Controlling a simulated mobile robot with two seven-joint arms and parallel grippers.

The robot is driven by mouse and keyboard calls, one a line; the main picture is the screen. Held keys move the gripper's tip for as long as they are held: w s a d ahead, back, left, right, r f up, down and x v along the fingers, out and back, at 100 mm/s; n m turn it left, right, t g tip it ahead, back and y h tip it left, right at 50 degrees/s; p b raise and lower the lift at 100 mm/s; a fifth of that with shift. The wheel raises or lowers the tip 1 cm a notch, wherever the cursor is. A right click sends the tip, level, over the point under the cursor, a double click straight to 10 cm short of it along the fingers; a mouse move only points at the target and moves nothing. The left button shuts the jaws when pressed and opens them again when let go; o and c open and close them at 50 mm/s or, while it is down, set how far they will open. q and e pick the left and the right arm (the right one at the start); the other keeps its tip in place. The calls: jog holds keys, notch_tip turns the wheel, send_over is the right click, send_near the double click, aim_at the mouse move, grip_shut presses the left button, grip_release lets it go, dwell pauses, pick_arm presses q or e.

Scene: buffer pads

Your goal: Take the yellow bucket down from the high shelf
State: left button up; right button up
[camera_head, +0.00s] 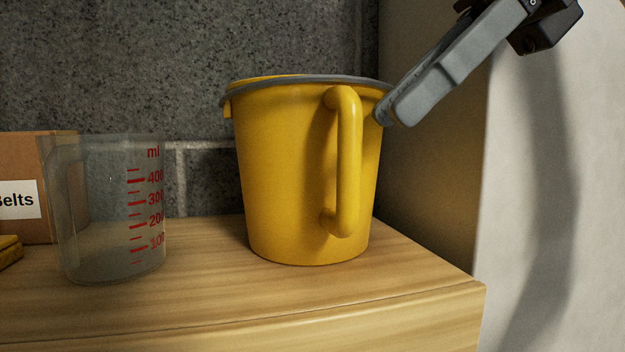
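The yellow bucket (285,180) stands upright on the wooden shelf (230,300), near its right end. It has a grey rim and a yellow handle (348,165) on its front right side. My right gripper (390,112) comes in from the upper right, with grey fingertips at the bucket's right rim. They overlap the rim in the picture; I cannot tell whether they touch or grip it. Only one finger shows clearly, so its opening is hidden. My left gripper is not in view.
A clear measuring jug (110,215) with red marks stands left of the bucket, with a gap between. A cardboard box (50,155) labelled "Belts" is behind it, and a yellow item (10,252) is at the left edge. A grey block wall (190,65) stands behind.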

aim_at(361, 157)
jog(key=x, duration=0.5)
jog(key=shift+w+f+p, duration=0.15)
jog(key=shift+f+p, duration=0.2)
jog(key=shift+f, duration=0.1)
jog(key=shift+a+f, duration=0.45)
jog(key=shift+a, duration=0.05)
jog(key=shift+c, duration=0.2)
grip_shut()
jog(key=shift+r, duration=0.1)
dwell(0.5)
